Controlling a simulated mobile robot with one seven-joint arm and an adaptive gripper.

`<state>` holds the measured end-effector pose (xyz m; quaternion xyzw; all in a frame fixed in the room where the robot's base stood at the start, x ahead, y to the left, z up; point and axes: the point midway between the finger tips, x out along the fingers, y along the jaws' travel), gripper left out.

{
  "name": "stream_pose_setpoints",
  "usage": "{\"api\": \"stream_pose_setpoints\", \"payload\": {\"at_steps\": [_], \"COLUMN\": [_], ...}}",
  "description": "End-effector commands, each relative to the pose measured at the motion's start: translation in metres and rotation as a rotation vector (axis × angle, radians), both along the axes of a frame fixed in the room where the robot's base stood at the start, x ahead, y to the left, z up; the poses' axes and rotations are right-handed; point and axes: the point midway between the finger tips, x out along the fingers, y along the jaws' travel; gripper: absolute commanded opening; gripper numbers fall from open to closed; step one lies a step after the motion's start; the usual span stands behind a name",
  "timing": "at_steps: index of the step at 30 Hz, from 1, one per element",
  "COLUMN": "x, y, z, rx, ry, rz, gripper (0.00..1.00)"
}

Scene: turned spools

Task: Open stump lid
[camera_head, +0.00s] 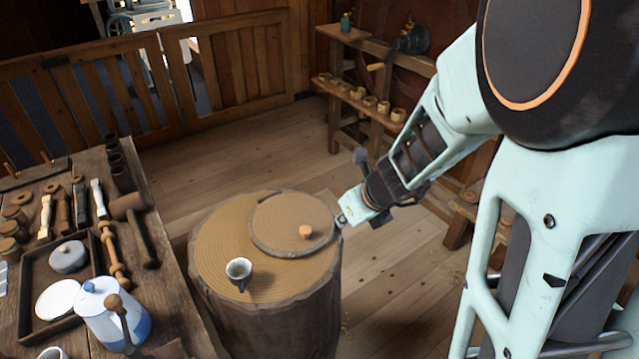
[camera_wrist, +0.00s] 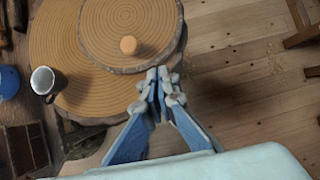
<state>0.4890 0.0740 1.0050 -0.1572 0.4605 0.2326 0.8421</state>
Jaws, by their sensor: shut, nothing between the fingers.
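The stump (camera_head: 215,260) stands in the middle of the floor with ringed wood grain on top. Its round lid (camera_head: 275,225) lies flat on the right back part of the top, with a small wooden knob (camera_head: 305,231). In the wrist view the lid (camera_wrist: 105,35) and knob (camera_wrist: 128,44) show above my gripper. My gripper (camera_head: 343,219) is shut and empty at the lid's right edge. In the wrist view its fingertips (camera_wrist: 158,76) are together just below the lid's rim; I cannot tell whether they touch it.
A workbench (camera_head: 170,260) with tools, a tray and a pitcher (camera_head: 112,315) is on the left. A shelf (camera_head: 350,100) stands behind.

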Motion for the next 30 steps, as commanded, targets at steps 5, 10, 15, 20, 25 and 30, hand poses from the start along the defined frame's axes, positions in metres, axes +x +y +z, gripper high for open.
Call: {"api": "stream_pose_setpoints", "payload": {"at_steps": [5,10,15,20,25,30], "x": [-0.020,-0.015,-0.001,0.010,0.018,0.020], "y": [0.042,0.050,0.060,0.068,0.074,0.076], "z": [-0.017,-0.035,-0.064,-0.085,-0.099,-0.101], "rx": [0.096,0.104,0.102,0.102,0.101,0.101], "ry": [0.081,0.089,0.087,0.085,0.085,0.084], "rz": [-0.034,-0.039,-0.039,-0.038,-0.037,-0.036], "gripper": [0.00,0.00,0.00,0.00,0.00,0.00]}}
